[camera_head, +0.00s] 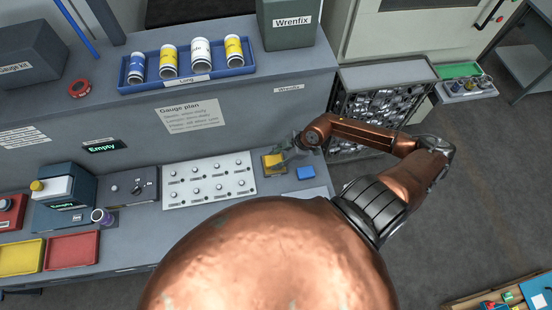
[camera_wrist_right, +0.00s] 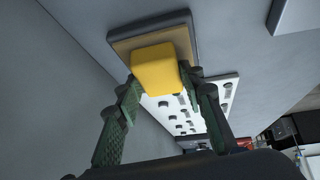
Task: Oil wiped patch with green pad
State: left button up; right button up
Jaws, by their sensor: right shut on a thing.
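My right gripper (camera_wrist_right: 163,100) is shut on a yellow block-shaped pad (camera_wrist_right: 158,68), with its green-lined fingers on either side. In the right wrist view the pad is over a tan patch in a dark frame (camera_wrist_right: 124,42); I cannot tell whether it touches. In the head view my right gripper (camera_head: 287,150) is at the right end of the bench, by the yellow pad (camera_head: 272,160). A blue pad (camera_head: 305,173) lies just to the right of it. I see no green pad on the bench. My left gripper is out of view.
A white panel with several knobs (camera_head: 210,180) lies left of the gripper. A blue rack (camera_head: 185,76) of cans stands on the upper shelf. Yellow (camera_head: 20,258) and red (camera_head: 72,251) trays sit at the bench's left end. A bin of metal parts (camera_head: 385,105) stands beyond my right arm.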

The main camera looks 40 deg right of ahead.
aim_at(276, 160)
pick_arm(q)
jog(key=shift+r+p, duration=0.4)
pick_arm(e)
jog(key=shift+s+f, duration=0.1)
jog(key=shift+f, duration=0.05)
dwell(1.4)
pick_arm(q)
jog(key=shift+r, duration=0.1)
pick_arm(e)
notch_tip(276, 160, up, 7)
jog(key=p, duration=0.8)
jog(key=shift+p, duration=0.4)
pick_arm(q)
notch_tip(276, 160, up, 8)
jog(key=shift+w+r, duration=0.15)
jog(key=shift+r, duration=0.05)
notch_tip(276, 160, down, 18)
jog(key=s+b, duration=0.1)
jog(key=b, duration=1.7)
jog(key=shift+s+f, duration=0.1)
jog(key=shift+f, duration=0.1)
pick_arm(e)
jog(key=w+a+r, duration=0.4)
jog(key=a, duration=0.2)
jog(key=w+a+r+m, duration=0.1)
jog(key=w+a+r, duration=0.3)
jog(key=a, duration=0.3)
jog(key=shift+w+r+t+h, duration=0.2)
jog(key=shift+r+t+h, duration=0.1)
